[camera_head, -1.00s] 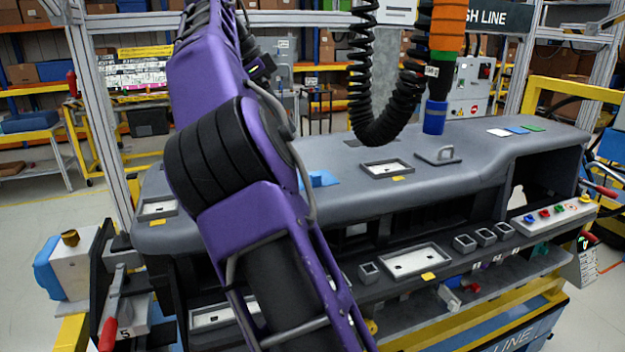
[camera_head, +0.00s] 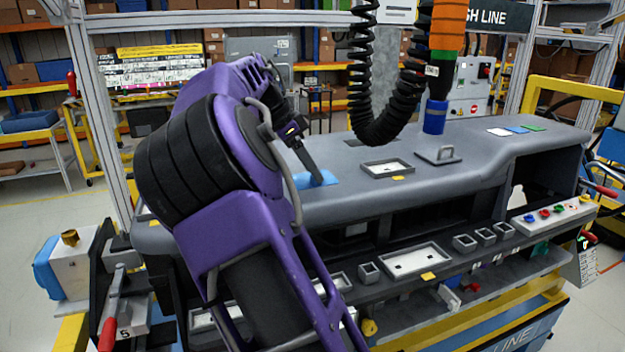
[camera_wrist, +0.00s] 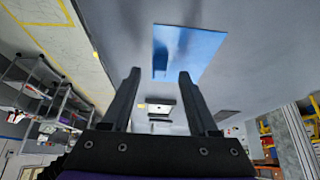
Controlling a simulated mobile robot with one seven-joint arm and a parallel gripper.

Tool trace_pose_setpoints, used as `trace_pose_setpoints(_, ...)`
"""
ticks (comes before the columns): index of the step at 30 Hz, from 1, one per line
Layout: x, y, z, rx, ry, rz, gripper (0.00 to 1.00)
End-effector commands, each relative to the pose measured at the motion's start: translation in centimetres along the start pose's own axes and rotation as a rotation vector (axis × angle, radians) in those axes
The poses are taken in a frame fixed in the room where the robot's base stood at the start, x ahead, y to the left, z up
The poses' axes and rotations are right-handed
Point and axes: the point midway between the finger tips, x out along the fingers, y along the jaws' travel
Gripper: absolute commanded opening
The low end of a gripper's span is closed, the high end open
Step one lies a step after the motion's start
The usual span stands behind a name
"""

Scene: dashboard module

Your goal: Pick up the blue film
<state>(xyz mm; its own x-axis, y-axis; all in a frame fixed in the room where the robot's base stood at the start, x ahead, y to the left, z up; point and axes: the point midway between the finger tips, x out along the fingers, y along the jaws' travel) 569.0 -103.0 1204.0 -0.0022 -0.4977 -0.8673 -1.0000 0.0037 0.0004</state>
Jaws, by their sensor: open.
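A flat blue film (camera_head: 329,178) lies on the grey dashboard top (camera_head: 440,183), left of its middle. In the wrist view, the blue film (camera_wrist: 200,50) lies ahead of the fingertips, with a darker blue patch on it. My gripper (camera_head: 317,180) reaches down from my purple arm to the film, and its fingers cover part of it. In the wrist view, my gripper (camera_wrist: 160,72) shows two black fingers spread apart with nothing between them. I cannot tell whether the tips touch the film.
A framed tray (camera_head: 387,168) and a grey handle (camera_head: 438,155) sit to the right on the dashboard. White, blue and green sheets (camera_head: 517,130) lie farther right. A coiled black cable (camera_head: 385,122) and an orange-and-blue hanging tool (camera_head: 435,117) hang above. A shelf with bins runs in front.

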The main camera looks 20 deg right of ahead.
Motion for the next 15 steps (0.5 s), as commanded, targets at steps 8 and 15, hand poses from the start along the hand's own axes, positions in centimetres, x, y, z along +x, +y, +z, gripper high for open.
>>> trace_pose_setpoints(8,1.21,0.02,-0.02,0.0,0.0,0.0,0.6)
trace_pose_setpoints(15,1.18,0.02,-0.03,0.0,0.0,0.0,0.33)
